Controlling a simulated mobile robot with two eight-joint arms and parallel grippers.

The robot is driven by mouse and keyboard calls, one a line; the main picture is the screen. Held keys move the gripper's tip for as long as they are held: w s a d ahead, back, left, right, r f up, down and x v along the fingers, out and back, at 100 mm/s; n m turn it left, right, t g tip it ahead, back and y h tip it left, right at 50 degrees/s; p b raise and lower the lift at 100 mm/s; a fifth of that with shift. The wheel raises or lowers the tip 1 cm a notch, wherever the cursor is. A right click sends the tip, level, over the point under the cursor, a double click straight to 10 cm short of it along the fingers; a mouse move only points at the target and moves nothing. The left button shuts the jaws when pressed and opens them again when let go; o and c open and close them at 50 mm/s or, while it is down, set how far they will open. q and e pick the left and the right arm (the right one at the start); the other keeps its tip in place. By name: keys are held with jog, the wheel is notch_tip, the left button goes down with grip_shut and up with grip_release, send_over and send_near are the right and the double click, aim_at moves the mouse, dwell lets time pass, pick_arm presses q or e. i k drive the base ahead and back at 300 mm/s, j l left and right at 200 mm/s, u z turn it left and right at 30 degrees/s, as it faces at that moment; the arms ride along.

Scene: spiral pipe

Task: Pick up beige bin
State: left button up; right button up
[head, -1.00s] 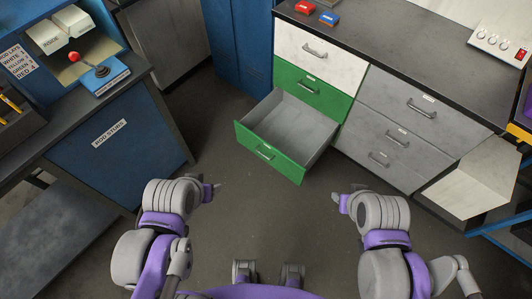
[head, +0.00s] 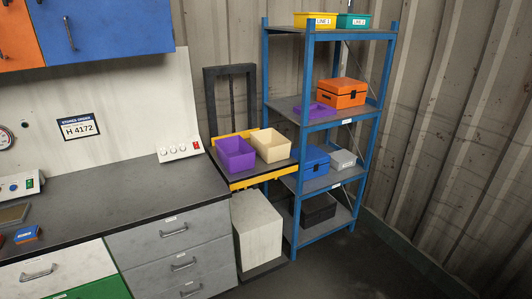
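The beige bin (head: 271,147) is an open-topped box. It stands upright on a small dark platform with a yellow edge (head: 262,177), between the counter and the blue shelf rack. A purple bin (head: 236,154) of similar shape stands just left of it. Neither of my grippers shows in the head view now, so their distance from the bin cannot be seen.
The blue shelf rack (head: 303,140) stands right of the platform, holding an orange case (head: 342,92) and other boxes. A dark counter (head: 130,200) with grey drawers is on the left. A white block (head: 258,228) sits below the platform. Some floor (head: 350,262) is clear at the right.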

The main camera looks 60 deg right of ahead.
aim_at(270, 145)
jog(key=l+z, duration=0.15)
jog(key=z, duration=1.95)
jog(key=i+l+u, duration=0.5)
jog(key=i, duration=0.5)
jog(key=i+l+u, duration=0.45)
jog(key=i+l, duration=0.5)
